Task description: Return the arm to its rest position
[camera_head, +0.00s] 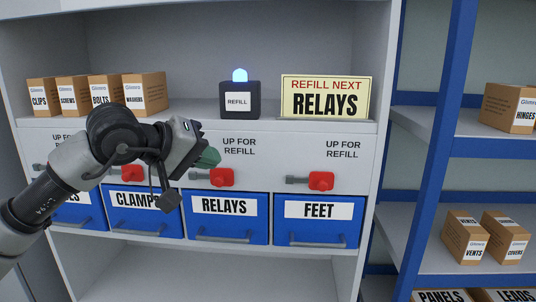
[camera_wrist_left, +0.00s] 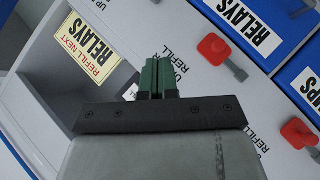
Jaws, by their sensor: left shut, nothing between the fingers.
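My left gripper (camera_head: 208,157) reaches in from the left in the head view, in front of the cabinet panel. Its green fingers (camera_wrist_left: 158,75) are shut together with nothing between them in the left wrist view. The fingertips are close to the red lever (camera_head: 221,177) above the RELAYS drawer, and I cannot tell whether they touch it. The blue RELAYS drawer (camera_head: 228,229) is shut. My right gripper is in neither view.
The FEET drawer (camera_head: 318,232) and its red lever (camera_head: 321,181) are to the right. A REFILL box with a lit blue lamp (camera_head: 239,100) and a RELAYS sign (camera_head: 325,97) stand on the shelf above, beside several cartons (camera_head: 145,94). A blue-framed rack (camera_head: 445,150) stands right.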

